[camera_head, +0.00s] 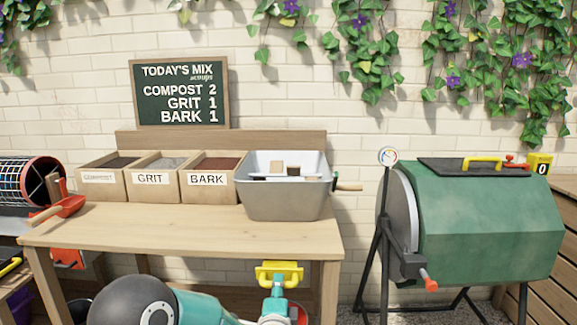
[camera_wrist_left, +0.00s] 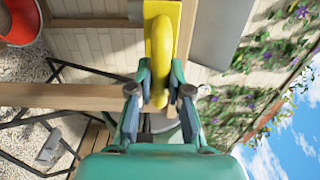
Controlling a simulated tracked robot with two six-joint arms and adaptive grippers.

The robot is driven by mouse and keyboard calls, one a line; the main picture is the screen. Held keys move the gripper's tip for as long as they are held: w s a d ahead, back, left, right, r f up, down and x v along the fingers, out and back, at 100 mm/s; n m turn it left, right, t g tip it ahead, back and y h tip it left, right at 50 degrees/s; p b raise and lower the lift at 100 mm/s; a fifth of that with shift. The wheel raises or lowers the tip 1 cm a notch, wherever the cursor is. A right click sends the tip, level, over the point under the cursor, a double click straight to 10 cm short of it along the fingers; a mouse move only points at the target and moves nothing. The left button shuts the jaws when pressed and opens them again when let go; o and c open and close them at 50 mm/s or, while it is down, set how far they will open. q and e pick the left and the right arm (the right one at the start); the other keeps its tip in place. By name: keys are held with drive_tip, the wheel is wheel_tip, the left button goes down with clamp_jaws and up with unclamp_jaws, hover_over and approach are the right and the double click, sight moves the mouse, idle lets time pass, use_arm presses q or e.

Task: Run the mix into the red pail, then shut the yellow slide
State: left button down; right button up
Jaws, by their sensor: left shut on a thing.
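My left gripper (camera_head: 277,291) is shut on the handle of the yellow slide (camera_head: 279,268), at the front of the wooden bench. In the left wrist view the yellow slide (camera_wrist_left: 158,50) stands between the two fingers of my left gripper (camera_wrist_left: 160,98), which close on its bar. A red rim, likely of the red pail (camera_wrist_left: 20,22), shows at the top left of the wrist view. A bit of red also shows behind my gripper in the head view. No mix is seen running, and the pail's inside is mostly cut off. My right gripper is out of view.
A grey tub (camera_head: 285,205) stands on the bench (camera_head: 180,226), right of the compost (camera_head: 103,178), grit (camera_head: 150,180) and bark (camera_head: 207,180) boxes. A red scoop (camera_head: 70,206) lies at the left. A green drum (camera_head: 480,220) stands right. The bench's front is clear.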

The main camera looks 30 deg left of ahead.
use_arm(q)
drive_tip(key=shift+a, duration=0.3)
drive_tip(key=shift+x, duration=0.8)
drive_tip(key=shift+a, duration=0.1)
drive_tip(key=shift+w, duration=0.15)
drive_tip(key=c, duration=1.5)
unclamp_jaws()
drive_tip(key=shift+w+a, duration=0.1)
drive_tip(key=o, duration=0.8)
drive_tip(key=shift+d, duration=0.2)
